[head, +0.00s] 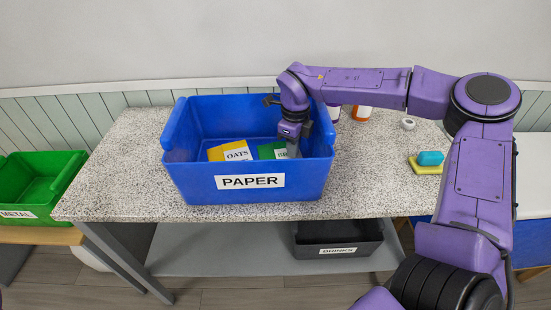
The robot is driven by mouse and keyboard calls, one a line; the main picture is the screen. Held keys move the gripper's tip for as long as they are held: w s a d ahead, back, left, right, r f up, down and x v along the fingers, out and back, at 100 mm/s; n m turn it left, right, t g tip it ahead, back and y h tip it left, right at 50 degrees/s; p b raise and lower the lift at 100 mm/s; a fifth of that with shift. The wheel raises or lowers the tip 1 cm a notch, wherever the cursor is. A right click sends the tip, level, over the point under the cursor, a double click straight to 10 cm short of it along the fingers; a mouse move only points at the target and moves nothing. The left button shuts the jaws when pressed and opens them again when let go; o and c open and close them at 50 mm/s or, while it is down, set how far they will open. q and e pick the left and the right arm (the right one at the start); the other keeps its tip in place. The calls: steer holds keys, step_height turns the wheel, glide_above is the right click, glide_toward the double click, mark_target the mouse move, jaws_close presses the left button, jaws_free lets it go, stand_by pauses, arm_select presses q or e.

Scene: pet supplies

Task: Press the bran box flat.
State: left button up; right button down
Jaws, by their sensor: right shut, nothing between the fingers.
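The blue bin labelled PAPER (200,187) stands on the speckled table. Inside it, on the right, is a green box (266,151) with a white label partly hidden by my gripper; only the start of the word shows, and I take it for the bran box. My right gripper (292,151) reaches down into the bin, shut and empty, with its tips at the right part of the green box. Whether they touch it, and how flat the box is, I cannot tell. My left gripper is not in view.
A yellow OATS box (232,151) lies in the bin left of the green one. Bottles (362,114), a white ring (408,124) and a blue item on a yellow sponge (430,159) are right of the bin. A green METAL bin (32,190) stands left, a DRINKS bin (338,240) below.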

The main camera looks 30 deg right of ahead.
step_height(320, 180, up, 7)
steer(key=p, duration=0.5)
steer(key=shift+a, duration=0.1)
